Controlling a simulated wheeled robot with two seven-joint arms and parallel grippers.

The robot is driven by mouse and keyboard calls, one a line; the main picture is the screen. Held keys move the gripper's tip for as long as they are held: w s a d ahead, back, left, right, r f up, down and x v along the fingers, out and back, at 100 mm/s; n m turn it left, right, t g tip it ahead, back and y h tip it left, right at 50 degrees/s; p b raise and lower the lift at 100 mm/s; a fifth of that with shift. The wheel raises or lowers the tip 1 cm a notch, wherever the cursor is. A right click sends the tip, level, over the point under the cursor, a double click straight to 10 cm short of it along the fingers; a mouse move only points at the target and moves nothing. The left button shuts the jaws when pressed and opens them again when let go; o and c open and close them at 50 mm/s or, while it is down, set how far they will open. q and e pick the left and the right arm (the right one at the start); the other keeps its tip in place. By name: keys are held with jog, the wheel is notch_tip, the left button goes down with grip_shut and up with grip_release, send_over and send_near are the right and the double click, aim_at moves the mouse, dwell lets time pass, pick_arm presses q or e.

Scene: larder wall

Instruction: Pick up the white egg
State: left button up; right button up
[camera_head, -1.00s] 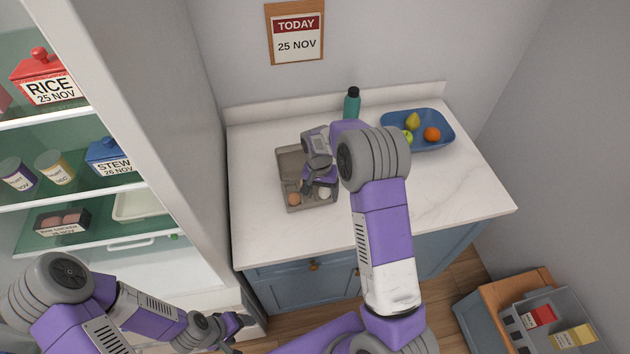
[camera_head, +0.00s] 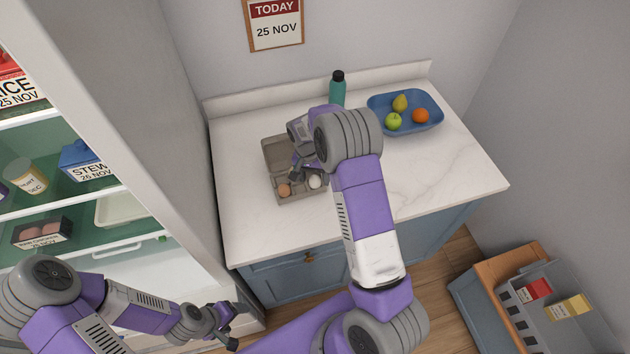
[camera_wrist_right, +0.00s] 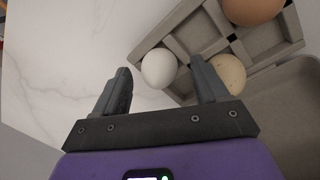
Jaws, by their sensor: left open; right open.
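The white egg (camera_head: 315,181) sits in the near right part of a grey egg carton (camera_head: 269,152) on the counter. The right wrist view shows the white egg (camera_wrist_right: 159,69) at the carton's edge. My right gripper (camera_wrist_right: 160,66) is open, with one finger on each side of the egg in that view. I cannot tell whether either finger touches it. A brown egg (camera_head: 284,190) is in the carton's near left part. A speckled beige egg (camera_wrist_right: 230,72) lies just beside the right-hand finger, partly hidden by it. My left gripper (camera_head: 236,327) is open and empty, low beside the fridge.
A teal bottle (camera_head: 338,92) and a blue tray (camera_head: 377,103) of fruit stand at the counter's back. The marble counter (camera_head: 440,165) is clear to the right. An open fridge with shelves is at left. A grey crate (camera_head: 530,318) sits low at right.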

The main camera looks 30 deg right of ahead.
jog(key=shift+s+f, duration=0.3)
jog(key=shift+f, duration=0.05)
jog(key=c, duration=1.1)
jog(key=shift+c, duration=0.2)
